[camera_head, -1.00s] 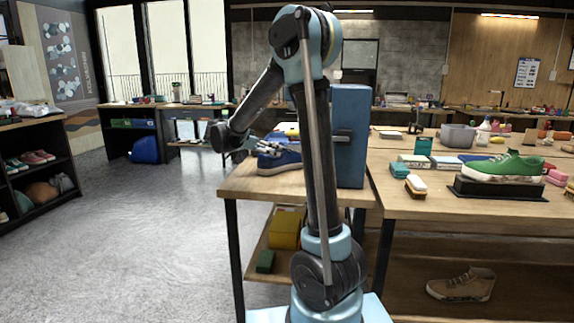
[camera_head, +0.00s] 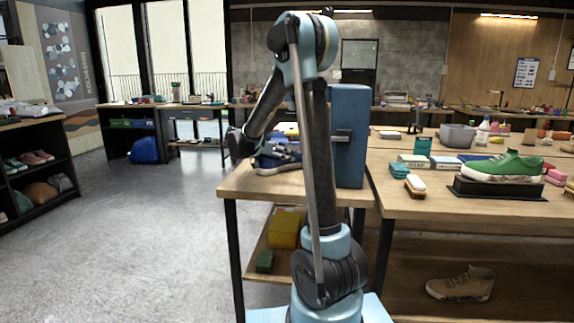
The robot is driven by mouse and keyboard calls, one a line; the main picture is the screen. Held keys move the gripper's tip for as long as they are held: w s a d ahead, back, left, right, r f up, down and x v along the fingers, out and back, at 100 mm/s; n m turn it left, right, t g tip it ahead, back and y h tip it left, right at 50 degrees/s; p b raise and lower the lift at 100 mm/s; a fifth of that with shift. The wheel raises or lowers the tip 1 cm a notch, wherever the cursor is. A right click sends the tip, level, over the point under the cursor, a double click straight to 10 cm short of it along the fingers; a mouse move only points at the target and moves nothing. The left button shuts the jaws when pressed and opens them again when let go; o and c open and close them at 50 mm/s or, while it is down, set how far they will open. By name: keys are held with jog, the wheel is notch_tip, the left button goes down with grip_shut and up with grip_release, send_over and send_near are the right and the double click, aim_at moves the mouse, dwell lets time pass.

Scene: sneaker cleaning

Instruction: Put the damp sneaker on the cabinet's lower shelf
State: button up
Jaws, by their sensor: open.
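A dark blue sneaker (camera_head: 280,162) with a pale sole sits on the wooden table left of the blue upright cabinet (camera_head: 351,115). The cabinet has a dark handle on its near side; its inside and shelves are hidden from this view. My gripper (camera_head: 272,150) is low at the blue sneaker, overlapping its upper part in the picture. Its jaws are open, though the fingers are small and dark, and I cannot tell whether they touch the shoe. I cannot tell by look whether this sneaker is damp.
A green sneaker (camera_head: 503,166) stands on a black stand on the right table, near brushes (camera_head: 415,185) and a grey basin (camera_head: 458,136). A tan sneaker (camera_head: 460,284) lies on the shelf below. A dark shoe rack (camera_head: 62,150) stands left. The grey floor between is clear.

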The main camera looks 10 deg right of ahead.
jog(key=c, duration=1.6)
jog(key=shift+o, duration=0.2)
jog(key=shift+r, duration=0.1)
